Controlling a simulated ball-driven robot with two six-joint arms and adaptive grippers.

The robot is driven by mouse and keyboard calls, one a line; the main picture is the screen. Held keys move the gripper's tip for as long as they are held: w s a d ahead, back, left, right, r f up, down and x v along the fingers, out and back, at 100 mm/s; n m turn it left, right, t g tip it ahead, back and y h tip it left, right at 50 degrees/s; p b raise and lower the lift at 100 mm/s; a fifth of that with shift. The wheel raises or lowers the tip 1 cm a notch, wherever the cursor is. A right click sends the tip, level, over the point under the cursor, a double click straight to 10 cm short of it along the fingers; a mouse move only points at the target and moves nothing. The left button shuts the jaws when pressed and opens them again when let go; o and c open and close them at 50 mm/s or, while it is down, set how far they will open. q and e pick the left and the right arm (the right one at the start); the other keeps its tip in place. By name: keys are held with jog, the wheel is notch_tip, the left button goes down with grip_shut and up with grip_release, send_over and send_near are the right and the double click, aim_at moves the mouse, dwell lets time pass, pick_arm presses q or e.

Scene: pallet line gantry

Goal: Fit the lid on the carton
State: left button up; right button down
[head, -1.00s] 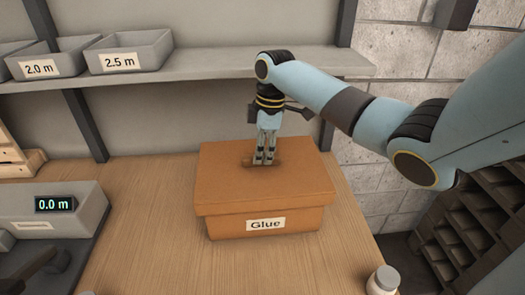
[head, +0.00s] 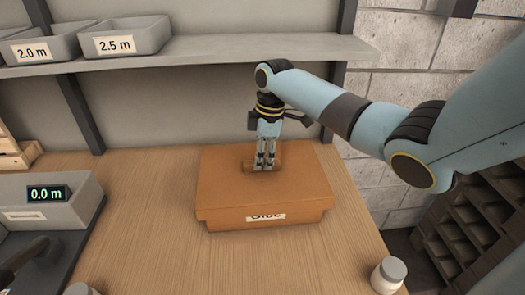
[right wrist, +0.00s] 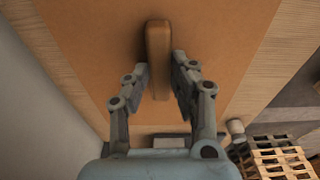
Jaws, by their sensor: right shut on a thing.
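The orange-brown lid (head: 225,185) sits over the carton (head: 232,226) on the wooden bench. Its front edge covers the upper part of the white "Glue" label, and only a low strip of carton shows below it. My right gripper (head: 264,166) points down at the lid's middle and is shut on the lid's handle (head: 248,165). In the right wrist view the handle (right wrist: 157,50) runs between the two fingers (right wrist: 158,85). The lid's inside and the carton's rim are hidden. My left gripper is out of view.
A grey device reading "0.0 m" (head: 47,193) stands at the left. A white-capped jar (head: 388,275) is near the bench's front right. Grey bins (head: 125,38) stand on the shelf (head: 200,55) behind. Bench to the carton's left is clear.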

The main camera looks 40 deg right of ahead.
jog(key=c, duration=1)
grip_release()
jog(key=shift+c, duration=0.2)
notch_tip(320, 180, up, 12)
jog(key=d, duration=0.1)
jog(key=shift+s, duration=0.45)
jog(key=shift+f, duration=0.1)
